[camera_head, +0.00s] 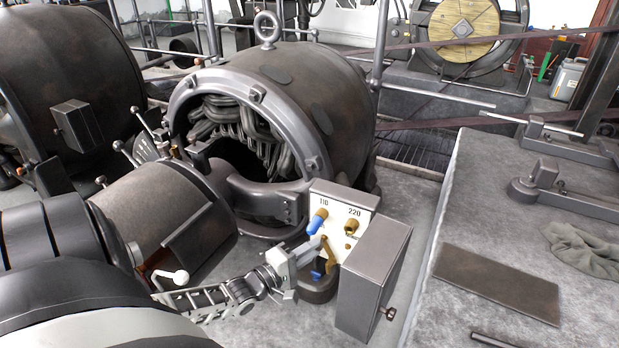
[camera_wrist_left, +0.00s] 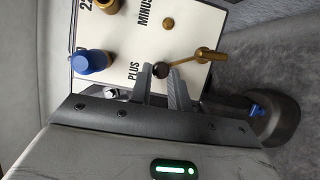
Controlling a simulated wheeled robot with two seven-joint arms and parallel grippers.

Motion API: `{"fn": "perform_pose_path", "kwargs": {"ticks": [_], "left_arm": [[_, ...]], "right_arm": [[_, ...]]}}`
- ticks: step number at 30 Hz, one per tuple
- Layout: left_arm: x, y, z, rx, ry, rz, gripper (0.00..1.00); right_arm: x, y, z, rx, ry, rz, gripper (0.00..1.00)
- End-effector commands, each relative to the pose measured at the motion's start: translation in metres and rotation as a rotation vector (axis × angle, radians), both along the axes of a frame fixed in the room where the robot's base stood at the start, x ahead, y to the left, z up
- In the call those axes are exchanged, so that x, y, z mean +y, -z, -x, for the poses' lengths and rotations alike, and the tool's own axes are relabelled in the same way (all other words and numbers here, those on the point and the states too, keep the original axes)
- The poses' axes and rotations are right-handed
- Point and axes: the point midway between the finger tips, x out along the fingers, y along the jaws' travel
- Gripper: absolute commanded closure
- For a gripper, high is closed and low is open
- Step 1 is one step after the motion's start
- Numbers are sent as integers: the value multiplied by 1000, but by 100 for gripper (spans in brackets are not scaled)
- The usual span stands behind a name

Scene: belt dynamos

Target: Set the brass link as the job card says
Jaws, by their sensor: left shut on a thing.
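The brass link (camera_head: 328,252) is a short bar low in front of the white terminal board (camera_head: 333,200), marked 110 and 220. In the left wrist view the link (camera_wrist_left: 194,60) lies near the PLUS and MINUS lettering, a dark round end close to my fingertips. My left gripper (camera_wrist_left: 162,84) is shut on the link; it also shows in the head view (camera_head: 312,248). A blue cap (camera_head: 317,221) sits at 110 and a brass nut (camera_head: 351,227) at 220. I cannot tell whether the link touches any stud. My right gripper is not in view.
A dark cup (camera_head: 318,293) with a blue piece in it stands below the board. A grey metal box (camera_head: 374,275) is close on the board's right. The dynamo housing (camera_head: 300,95) rises behind. A brown plate (camera_head: 497,282) and a cloth (camera_head: 583,250) lie farther right.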

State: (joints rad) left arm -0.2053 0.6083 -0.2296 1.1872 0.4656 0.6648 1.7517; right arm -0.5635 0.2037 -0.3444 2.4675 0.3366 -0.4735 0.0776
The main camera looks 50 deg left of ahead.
Motion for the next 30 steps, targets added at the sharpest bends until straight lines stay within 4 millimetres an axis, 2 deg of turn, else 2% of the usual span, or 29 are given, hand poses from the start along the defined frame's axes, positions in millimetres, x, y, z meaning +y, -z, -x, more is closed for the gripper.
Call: {"fn": "perform_pose_path", "kwargs": {"ticks": [1,3,14,20,30], "left_arm": [[1,1,1,2,-1,1,73],[1,1,1,2,-1,1,59],[1,0,6,3,-1,0,59],[3,-1,40,8,-1,-1,59],[10,0,121,7,-2,-1,59]], "right_arm": [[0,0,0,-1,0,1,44],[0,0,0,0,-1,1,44],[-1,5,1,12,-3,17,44],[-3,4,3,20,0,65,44],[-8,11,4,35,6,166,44]]}}
